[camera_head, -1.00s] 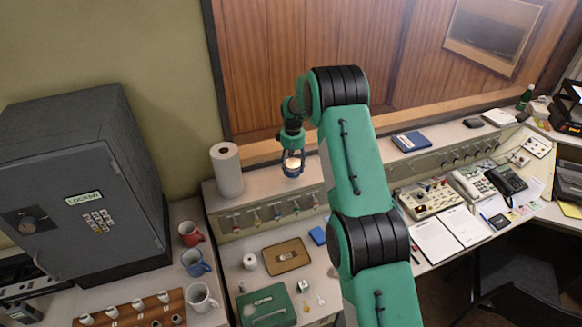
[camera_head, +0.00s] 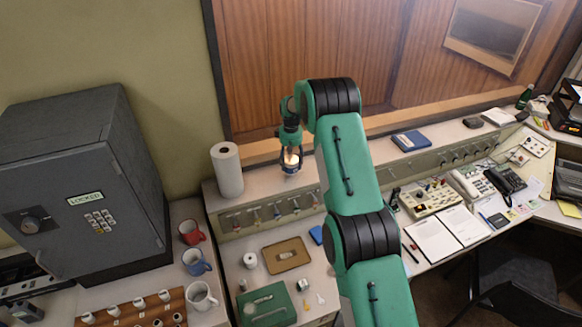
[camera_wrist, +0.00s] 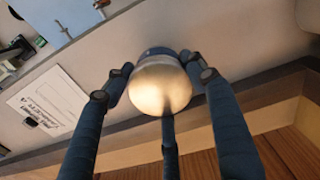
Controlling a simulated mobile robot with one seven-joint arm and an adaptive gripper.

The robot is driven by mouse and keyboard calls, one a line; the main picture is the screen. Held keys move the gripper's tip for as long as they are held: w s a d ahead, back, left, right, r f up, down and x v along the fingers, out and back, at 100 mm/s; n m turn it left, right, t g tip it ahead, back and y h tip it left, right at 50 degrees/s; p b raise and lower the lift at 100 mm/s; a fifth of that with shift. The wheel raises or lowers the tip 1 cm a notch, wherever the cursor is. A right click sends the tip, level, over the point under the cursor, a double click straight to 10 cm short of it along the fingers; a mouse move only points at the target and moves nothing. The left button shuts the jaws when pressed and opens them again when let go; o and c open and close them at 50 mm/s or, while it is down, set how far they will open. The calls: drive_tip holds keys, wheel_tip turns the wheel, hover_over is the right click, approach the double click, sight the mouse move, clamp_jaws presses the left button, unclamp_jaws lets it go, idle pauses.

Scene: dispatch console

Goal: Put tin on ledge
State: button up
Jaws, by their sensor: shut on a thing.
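The tin (camera_wrist: 160,84) shows in the wrist view as a rounded thing with a shiny pale top and a dark blue side. My gripper (camera_wrist: 162,75) is shut on it, with fingers on both sides and one below in the picture. In the head view my gripper (camera_head: 290,160) points down at the ledge (camera_head: 262,185), just right of the paper roll. The tin (camera_head: 291,168) shows small between the fingers there. It is at or just above the ledge top; I cannot tell whether it touches.
A paper roll (camera_head: 227,170) stands on the ledge left of my gripper. A blue book (camera_head: 410,141) lies on it further right. Hooks with keys (camera_head: 275,212) line its front. Below are a brown tray (camera_head: 286,254), a green box (camera_head: 266,306) and mugs (camera_head: 195,262).

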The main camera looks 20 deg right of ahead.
sight(291, 159)
drive_tip(key=shift+f, duration=1.25)
drive_tip(key=shift+f, duration=0.2)
drive_tip(key=o, duration=1.3)
drive_tip(key=shift+r, duration=0.15)
wheel_tip(291, 159, up, 12)
drive_tip(key=shift+f+b, duration=0.1)
drive_tip(key=shift+b, duration=0.6)
drive_tip(key=shift+r, duration=0.25)
